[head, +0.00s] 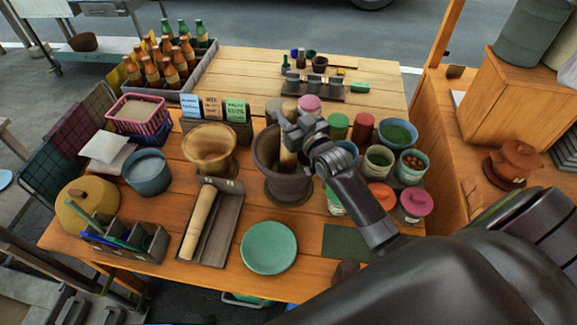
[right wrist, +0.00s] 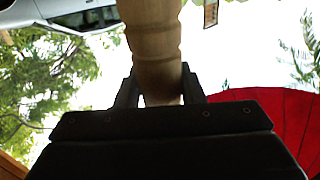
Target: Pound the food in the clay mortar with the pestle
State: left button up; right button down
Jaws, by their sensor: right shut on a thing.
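The dark clay mortar (head: 284,185) stands upright on the wooden table, right of its middle. A wooden pestle (head: 288,150) stands nearly upright with its lower end inside the mortar. My right gripper (head: 291,127) is shut on the pestle's upper part, above the mortar's rim. In the right wrist view the pestle (right wrist: 153,45) runs up between the two fingers (right wrist: 158,88). The food inside the mortar is hidden by the wall, pestle and gripper. A second wooden pestle (head: 200,218) lies in a grey tray left of the mortar. My left gripper is not in view.
A wooden mortar (head: 210,150) stands left of the clay one. A green plate (head: 269,248) lies in front. Jars and bowls, including a green-filled blue bowl (head: 397,134), crowd the right side. A bottle crate (head: 200,72) stands at the back left.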

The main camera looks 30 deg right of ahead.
jog(key=shift+w+f, duration=0.1)
jog(key=shift+f, duration=0.05)
jog(key=shift+f+b, duration=1.65)
jog(key=shift+f, duration=0.1)
jog(key=shift+f+b, duration=0.45)
